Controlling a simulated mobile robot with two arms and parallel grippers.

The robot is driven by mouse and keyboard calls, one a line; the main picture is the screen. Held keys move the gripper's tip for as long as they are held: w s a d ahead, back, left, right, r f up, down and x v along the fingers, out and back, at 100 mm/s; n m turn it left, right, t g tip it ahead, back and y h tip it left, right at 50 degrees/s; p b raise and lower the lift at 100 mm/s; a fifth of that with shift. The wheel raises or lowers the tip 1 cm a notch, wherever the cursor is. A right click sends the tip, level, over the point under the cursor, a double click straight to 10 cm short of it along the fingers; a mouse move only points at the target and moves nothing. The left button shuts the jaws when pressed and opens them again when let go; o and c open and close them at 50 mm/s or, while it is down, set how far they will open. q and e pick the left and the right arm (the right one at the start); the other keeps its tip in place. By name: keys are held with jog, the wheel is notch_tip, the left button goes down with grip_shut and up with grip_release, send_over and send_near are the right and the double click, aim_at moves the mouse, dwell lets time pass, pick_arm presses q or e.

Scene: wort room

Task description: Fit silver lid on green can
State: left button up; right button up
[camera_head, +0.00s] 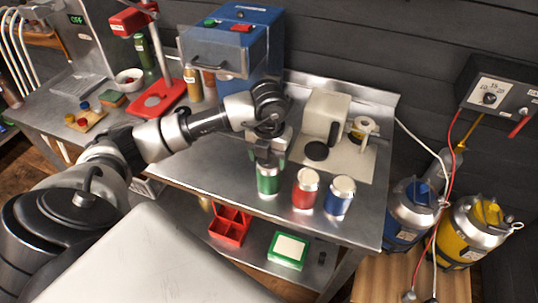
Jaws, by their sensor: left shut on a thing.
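The green can (268,183) stands upright near the front edge of the steel table. My left gripper (268,160) points down directly above it and is shut on the silver lid (267,169). The lid is mostly hidden by the fingers and sits at the top of the green can; I cannot tell whether it is fully seated. My right gripper is not in view.
A red can (304,194) and a blue can (338,201), both with silvery tops, stand just right of the green can. A beige machine (325,116) is behind them. A blue machine (245,45) and a red press (160,98) stand farther left.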

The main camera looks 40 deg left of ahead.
pick_arm(q)
jog(key=shift+f+b, duration=0.2)
jog(key=shift+b, duration=0.25)
dwell(0.7)
jog(key=o, duration=1)
jog(key=shift+o, duration=0.3)
jog(key=shift+r, duration=0.1)
jog(key=shift+r+p, duration=2.25)
jog(key=shift+r, duration=1.25)
jog(key=shift+f, duration=0.1)
